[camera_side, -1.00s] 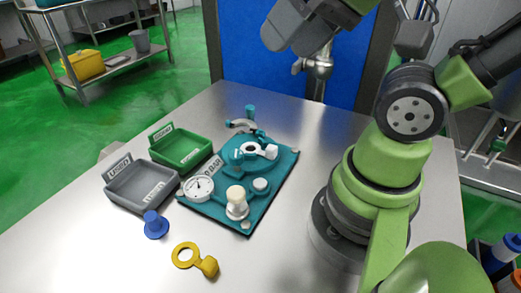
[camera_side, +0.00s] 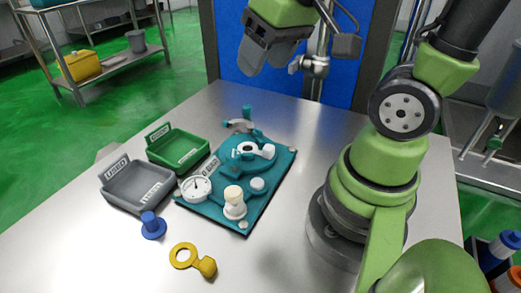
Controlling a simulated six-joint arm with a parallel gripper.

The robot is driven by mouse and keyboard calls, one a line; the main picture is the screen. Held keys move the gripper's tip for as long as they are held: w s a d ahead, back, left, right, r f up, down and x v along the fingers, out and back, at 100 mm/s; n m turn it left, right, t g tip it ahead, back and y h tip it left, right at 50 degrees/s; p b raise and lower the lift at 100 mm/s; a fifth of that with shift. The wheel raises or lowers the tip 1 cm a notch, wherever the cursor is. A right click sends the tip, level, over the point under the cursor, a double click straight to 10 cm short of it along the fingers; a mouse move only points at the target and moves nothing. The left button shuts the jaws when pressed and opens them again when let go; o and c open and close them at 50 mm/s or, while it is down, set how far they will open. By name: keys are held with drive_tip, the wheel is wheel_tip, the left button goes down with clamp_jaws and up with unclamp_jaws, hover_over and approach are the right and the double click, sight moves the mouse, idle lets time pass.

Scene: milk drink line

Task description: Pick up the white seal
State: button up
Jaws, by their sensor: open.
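The white seal (camera_side: 268,151), a ring with a blocky tab, appears to sit on the round teal fixture (camera_side: 229,155) in the middle of the teal board. Its tab points right. My gripper (camera_side: 264,65) is dark grey, open and empty. It is in the air at the top of the view, well above the board and apart from the seal. The gap between its fingers is hard to see from this side.
A curved clamp handle with a teal knob (camera_side: 247,111) rises behind the seal. A white gauge (camera_side: 196,188) and a cream-topped knob (camera_side: 234,199) stand in front. Green (camera_side: 178,130) and grey (camera_side: 112,201) trays, a blue plug (camera_side: 152,227) and a yellow ring (camera_side: 183,265) lie left and front.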

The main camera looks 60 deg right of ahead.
drive_tip(key=w+d+f+n+g, duration=0.25)
drive_tip(key=d+f, duration=0.25)
drive_tip(key=f, duration=0.3)
drive_tip(key=g, duration=0.2)
hover_over(268, 147)
wheel_tip(268, 147, down, 6)
drive_tip(key=shift+s+d+r, duration=0.1)
drive_tip(key=shift+s+r, duration=0.05)
drive_tip(key=shift+r, duration=0.05)
drive_tip(key=shift+f, duration=4.9)
drive_tip(key=c, duration=1)
